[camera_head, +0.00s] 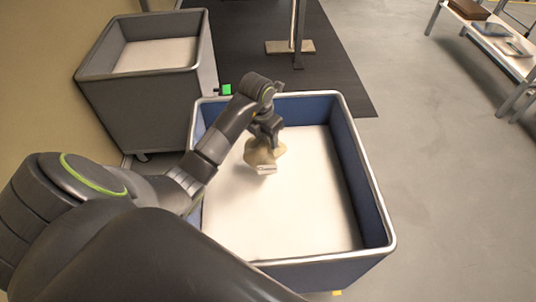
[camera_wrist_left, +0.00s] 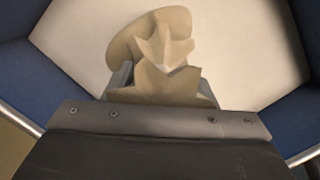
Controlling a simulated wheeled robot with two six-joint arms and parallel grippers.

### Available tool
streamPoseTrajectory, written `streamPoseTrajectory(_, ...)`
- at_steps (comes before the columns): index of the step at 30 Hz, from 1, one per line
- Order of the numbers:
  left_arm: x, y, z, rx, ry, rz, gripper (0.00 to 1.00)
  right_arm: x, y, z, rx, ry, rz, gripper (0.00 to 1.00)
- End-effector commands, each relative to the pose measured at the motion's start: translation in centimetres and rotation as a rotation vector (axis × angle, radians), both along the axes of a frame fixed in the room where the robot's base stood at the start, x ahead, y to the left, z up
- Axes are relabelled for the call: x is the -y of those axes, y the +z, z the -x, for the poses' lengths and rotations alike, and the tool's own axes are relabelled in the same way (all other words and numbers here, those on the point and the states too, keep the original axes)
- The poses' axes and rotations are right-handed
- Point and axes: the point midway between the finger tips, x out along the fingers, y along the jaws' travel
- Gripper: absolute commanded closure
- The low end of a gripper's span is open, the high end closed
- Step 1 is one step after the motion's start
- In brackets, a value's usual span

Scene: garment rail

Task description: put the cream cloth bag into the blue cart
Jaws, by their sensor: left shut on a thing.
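The cream cloth bag (camera_head: 263,154) hangs from my left gripper (camera_head: 265,138) over the inside of the blue cart (camera_head: 350,150). The left gripper is shut on the bag. In the left wrist view the bag (camera_wrist_left: 155,50) bulges out ahead of the jaws, with the cart's white floor behind it and the blue walls (camera_wrist_left: 285,118) on both sides. I cannot tell whether the bag touches the floor. The cart is otherwise empty where I can see. My left arm hides part of its left wall. My right gripper is not in view.
A grey cart (camera_head: 145,90) with a white floor stands at the back left. A dark mat (camera_head: 255,60) lies behind the blue cart, with a stand's base (camera_head: 290,47) on it. A white bench (camera_head: 490,45) holding several items is at the far right. The grey floor on the right is clear.

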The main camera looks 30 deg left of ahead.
Motion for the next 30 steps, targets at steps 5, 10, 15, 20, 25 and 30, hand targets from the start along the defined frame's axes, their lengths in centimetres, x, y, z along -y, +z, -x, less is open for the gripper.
streamPoseTrajectory(5, 0.0, -1.6, -0.1, 0.001, -0.001, -0.001, 1.0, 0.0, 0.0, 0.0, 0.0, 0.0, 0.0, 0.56)
streamPoseTrajectory(10, 0.0, -3.5, 0.0, -0.001, 0.0, 0.0, 1.0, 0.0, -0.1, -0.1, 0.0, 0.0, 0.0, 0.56)
streamPoseTrajectory(15, 0.0, -5.2, 0.0, 0.001, -0.001, -0.001, 1.0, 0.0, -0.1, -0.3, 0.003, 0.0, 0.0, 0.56)
streamPoseTrajectory(20, 0.0, -5.2, -0.1, 0.003, -0.001, -0.002, 1.0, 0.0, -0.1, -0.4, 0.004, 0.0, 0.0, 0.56)
streamPoseTrajectory(25, 0.0, -5.6, -0.1, 0.002, -0.001, -0.002, 1.0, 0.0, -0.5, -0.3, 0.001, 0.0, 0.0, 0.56)
streamPoseTrajectory(30, 0.0, -5.6, 0.0, 0.0, -0.001, -0.001, 0.31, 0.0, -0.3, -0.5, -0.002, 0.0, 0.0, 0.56)
